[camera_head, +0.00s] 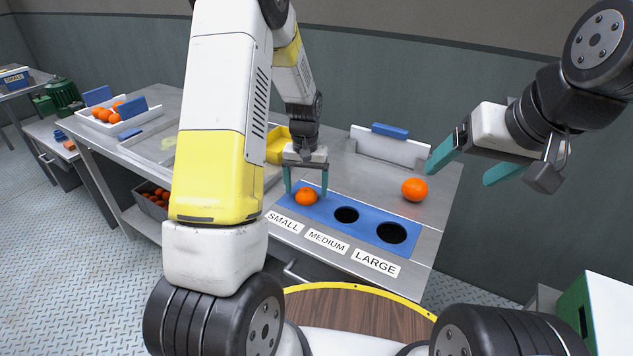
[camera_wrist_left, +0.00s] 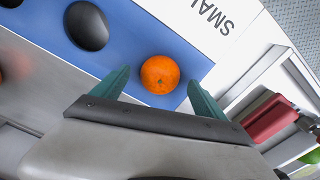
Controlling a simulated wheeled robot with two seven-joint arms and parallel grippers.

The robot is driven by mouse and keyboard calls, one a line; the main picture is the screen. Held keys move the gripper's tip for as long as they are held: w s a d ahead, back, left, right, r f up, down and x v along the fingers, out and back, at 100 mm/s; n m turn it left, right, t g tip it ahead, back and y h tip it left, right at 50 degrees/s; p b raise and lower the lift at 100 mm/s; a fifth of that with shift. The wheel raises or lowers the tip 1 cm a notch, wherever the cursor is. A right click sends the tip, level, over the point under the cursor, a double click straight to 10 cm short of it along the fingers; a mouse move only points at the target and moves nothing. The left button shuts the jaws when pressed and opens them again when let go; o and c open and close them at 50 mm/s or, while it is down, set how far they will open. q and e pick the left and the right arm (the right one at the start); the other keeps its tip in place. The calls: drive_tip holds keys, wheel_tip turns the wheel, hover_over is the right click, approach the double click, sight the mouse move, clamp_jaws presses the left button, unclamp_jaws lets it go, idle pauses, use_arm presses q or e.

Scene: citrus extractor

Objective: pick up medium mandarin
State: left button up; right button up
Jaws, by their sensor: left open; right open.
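An orange mandarin (camera_head: 306,196) sits on the blue sizing panel (camera_head: 324,210), at the hole position by the SMALL label; it covers that hole. It also shows in the left wrist view (camera_wrist_left: 160,74). My left gripper (camera_head: 306,189) is open and points down just above it, with one teal finger on either side; I cannot tell whether the fingers touch it. A second, larger-looking orange fruit (camera_head: 414,189) lies on the metal counter right of the panel. My right gripper (camera_head: 468,165) is open and empty, raised above and right of that fruit.
The medium hole (camera_head: 346,215) and large hole (camera_head: 391,232) are empty and dark. A white tray (camera_head: 390,147) with a blue handle stands behind. A yellow container (camera_head: 278,146) stands behind my left arm. A white tray with several mandarins (camera_head: 107,115) is at far left.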

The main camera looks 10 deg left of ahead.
use_arm(q)
drive_tip(key=shift+f, duration=0.6)
drive_tip(key=c, duration=1.5)
drive_tip(key=shift+r, duration=0.1)
